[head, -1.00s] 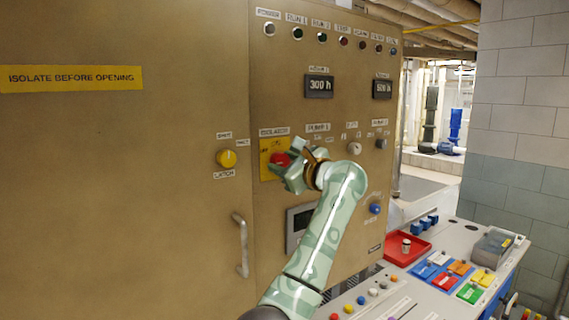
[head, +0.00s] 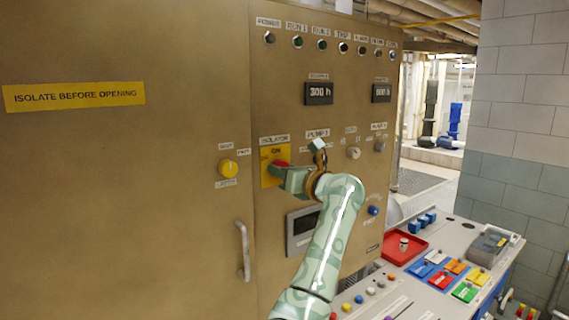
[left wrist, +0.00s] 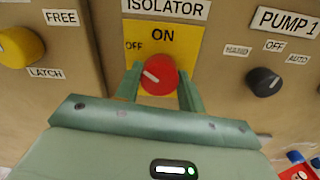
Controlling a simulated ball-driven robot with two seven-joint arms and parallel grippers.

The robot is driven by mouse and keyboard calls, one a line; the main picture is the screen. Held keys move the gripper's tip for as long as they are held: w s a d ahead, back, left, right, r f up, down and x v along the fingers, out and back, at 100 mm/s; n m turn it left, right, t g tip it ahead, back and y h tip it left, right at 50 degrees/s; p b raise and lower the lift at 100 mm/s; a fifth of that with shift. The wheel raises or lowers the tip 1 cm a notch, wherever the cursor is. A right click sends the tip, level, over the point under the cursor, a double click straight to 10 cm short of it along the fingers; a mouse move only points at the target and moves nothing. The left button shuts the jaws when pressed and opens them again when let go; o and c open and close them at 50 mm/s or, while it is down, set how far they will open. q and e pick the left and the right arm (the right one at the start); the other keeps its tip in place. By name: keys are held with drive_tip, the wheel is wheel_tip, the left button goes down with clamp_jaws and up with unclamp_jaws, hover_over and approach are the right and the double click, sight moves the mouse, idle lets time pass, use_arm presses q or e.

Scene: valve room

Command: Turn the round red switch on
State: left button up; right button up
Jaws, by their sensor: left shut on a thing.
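The round red switch (left wrist: 159,75) sits on a yellow plate (left wrist: 190,45) under the ISOLATOR label, with ON above it and OFF at its upper left. Its white mark points up and left, towards OFF. In the head view the red switch (head: 281,163) is partly hidden by my gripper. My left gripper (left wrist: 157,86) has one finger on each side of the switch and is shut on it. The gripper also shows in the head view (head: 279,171), against the yellow plate. My right gripper is in neither view.
A yellow knob (head: 228,168) is left of the switch, and a black PUMP 1 knob (left wrist: 264,82) is to its right. A door handle (head: 243,250) stands out below left. A console with a red tray (head: 418,246) and coloured blocks is at the lower right.

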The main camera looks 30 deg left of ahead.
use_arm(q)
drive_tip(key=shift+m+t+p, duration=0.3)
drive_tip(key=shift+m+p, duration=4.7)
drive_tip(key=shift+m, duration=0.6)
drive_tip(key=o, duration=1)
drive_tip(key=shift+f, duration=0.1)
drive_tip(key=shift+c, duration=0.2)
